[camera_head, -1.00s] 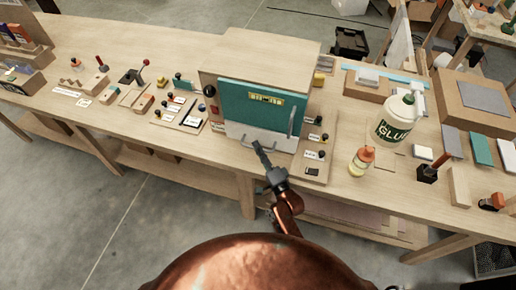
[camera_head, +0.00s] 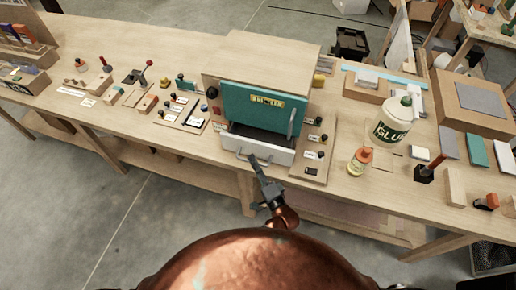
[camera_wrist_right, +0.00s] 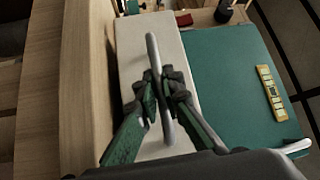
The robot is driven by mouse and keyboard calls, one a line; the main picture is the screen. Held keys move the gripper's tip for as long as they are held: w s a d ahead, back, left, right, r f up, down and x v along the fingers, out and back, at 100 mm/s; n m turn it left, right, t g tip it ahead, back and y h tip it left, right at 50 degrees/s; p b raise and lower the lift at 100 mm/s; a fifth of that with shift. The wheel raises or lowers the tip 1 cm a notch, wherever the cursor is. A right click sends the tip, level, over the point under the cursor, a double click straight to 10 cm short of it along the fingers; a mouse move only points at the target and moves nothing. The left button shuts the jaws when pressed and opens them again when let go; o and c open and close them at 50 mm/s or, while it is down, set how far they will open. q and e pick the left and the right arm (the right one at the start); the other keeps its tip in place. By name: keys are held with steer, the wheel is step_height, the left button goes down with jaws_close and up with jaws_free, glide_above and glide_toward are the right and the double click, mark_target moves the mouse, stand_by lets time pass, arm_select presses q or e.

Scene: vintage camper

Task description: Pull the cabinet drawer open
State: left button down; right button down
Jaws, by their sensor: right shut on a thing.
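The cabinet (camera_head: 270,58) is a wooden box with a teal door (camera_head: 262,105) on the workbench. Its white drawer (camera_head: 272,150) sits below the door and stands partly out, with a dark gap visible behind its front. My right gripper (camera_head: 254,160) is at the drawer's grey bar handle. In the right wrist view the fingers (camera_wrist_right: 165,92) are closed around the middle of the handle (camera_wrist_right: 153,50), in front of the white drawer front (camera_wrist_right: 135,70). My left gripper is not in view.
A glue bottle (camera_head: 393,120) and a small orange-capped bottle (camera_head: 359,162) stand right of the cabinet. Small switch boards (camera_head: 183,108) lie to its left. The bench's front edge runs just below the drawer.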

steer(key=s+a+p, duration=0.1)
steer(key=s+a, duration=0.1)
steer(key=s, duration=0.4)
steer(key=c, duration=2)
jaws_free()
steer(key=shift+c, duration=0.2)
steer(key=v, duration=1.2)
